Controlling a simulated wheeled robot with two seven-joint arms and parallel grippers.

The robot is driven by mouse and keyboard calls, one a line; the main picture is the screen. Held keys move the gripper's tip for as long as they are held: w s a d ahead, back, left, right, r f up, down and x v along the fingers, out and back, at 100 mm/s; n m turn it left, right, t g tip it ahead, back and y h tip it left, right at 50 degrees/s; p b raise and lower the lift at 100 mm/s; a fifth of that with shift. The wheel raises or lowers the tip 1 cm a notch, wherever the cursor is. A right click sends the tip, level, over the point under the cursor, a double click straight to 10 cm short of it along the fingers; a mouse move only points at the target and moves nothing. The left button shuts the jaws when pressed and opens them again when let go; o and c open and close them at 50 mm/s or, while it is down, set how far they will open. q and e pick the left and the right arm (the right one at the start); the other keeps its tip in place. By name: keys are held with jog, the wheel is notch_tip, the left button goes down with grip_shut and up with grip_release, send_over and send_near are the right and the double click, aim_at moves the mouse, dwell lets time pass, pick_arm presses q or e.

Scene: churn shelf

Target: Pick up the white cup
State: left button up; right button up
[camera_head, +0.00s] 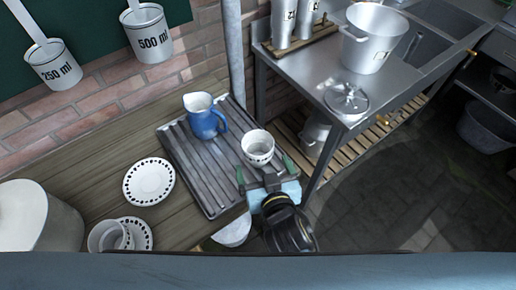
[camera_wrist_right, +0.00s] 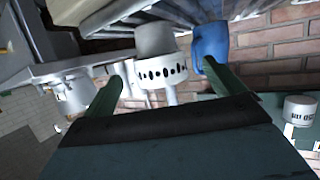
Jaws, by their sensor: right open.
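A white cup (camera_head: 257,155) with a band of dark marks stands on the grey ridged drainboard near its right edge. It also shows in the right wrist view (camera_wrist_right: 163,74), ahead of and between the two green fingers. My right gripper (camera_head: 264,168) is open, with its fingers apart on the near side of the cup. I cannot tell if either finger touches it. A second white cup (camera_head: 102,238) sits on a saucer at the lower left. My left gripper is not in view.
A blue jug (camera_head: 206,118) stands on the drainboard (camera_head: 190,164) behind the cup. A dotted plate (camera_head: 149,182) lies to the left. A steel table with a pot (camera_head: 372,40) and a lid (camera_head: 346,98) is at the right.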

aim_at(256, 144)
jog(key=x, duration=0.7)
jog(key=shift+w+d+r, duration=0.1)
jog(key=shift+w+r, duration=0.05)
jog(key=shift+w, duration=0.15)
jog(key=c, duration=1.1)
